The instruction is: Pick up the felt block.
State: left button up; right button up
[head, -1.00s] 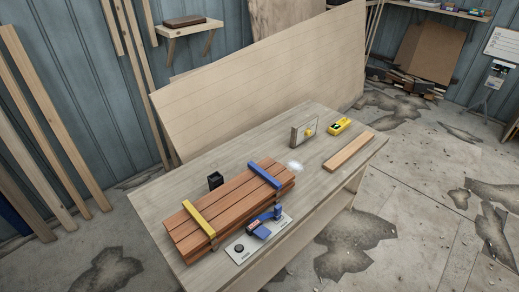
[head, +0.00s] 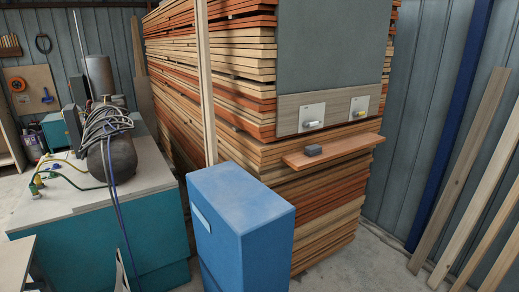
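A small dark grey block (head: 313,150), which looks like the felt block, lies on a narrow reddish wooden shelf (head: 345,148) in front of a tall lumber stack, right of the picture's middle. Nothing covers it from this side. Neither of my grippers shows in the head view.
A blue cabinet (head: 240,205) stands in front of the stack, left of and nearer than the shelf. A grey panel (head: 333,45) hangs above the shelf. A teal bench (head: 160,235) with a compressor is at left. Planks (head: 470,175) lean at right; some floor (head: 375,265) is clear.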

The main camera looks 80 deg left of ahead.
aim_at(312, 150)
jog(key=u, duration=2.05)
